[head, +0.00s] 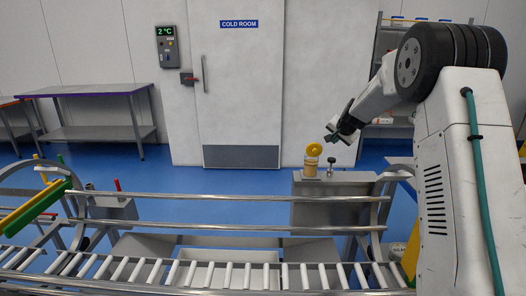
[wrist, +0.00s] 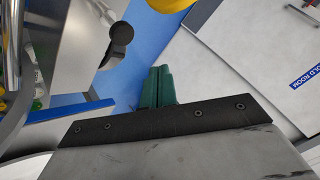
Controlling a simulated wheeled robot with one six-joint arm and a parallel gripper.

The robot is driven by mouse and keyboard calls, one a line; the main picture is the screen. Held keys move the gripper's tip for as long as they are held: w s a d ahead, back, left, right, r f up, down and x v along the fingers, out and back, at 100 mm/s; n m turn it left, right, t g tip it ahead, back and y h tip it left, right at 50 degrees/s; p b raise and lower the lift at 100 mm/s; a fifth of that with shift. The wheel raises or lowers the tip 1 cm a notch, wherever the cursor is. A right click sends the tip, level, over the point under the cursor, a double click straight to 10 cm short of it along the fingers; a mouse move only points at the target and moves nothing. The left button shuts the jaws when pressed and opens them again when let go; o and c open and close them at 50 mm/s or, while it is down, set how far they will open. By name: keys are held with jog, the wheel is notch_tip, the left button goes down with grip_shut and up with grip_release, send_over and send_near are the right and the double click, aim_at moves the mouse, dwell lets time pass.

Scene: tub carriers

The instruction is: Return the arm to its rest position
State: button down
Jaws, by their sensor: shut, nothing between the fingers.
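My gripper (head: 334,137) hangs in the air at the end of my arm, just right of and above a yellow ring-shaped thing in the head view. In the wrist view my gripper's green fingers (wrist: 158,86) are together with nothing between them. My arm is bent, reaching left and down from its big black joint. No rest position is marked in either view.
A roller conveyor (head: 190,272) with rails crosses the front. Blue floor lies clear before the cold room door (head: 239,90).

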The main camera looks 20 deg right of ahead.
jog(key=s+a+f+n+g+y, duration=0.2)
jog(key=s+a+f+g, duration=0.3)
jog(key=s, duration=0.5)
jog(key=s+a+r+n+g, duration=0.1)
jog(key=s+a+r+n, duration=0.2)
jog(key=s, duration=1.2)
jog(key=s+a+r+n, duration=0.3)
jog(key=s+a, duration=0.7)
jog(key=s, duration=0.6)
jog(key=s+a+r+n+g, duration=0.1)
jog(key=s+a+r+n, duration=0.2)
jog(key=s, duration=1.3)
jog(key=a+r, duration=0.2)
jog(key=a, duration=0.2)
jog(key=shift+a+r+g, duration=0.15)
jog(key=shift+a+g, duration=0.05)
jog(key=shift+g, duration=0.1)
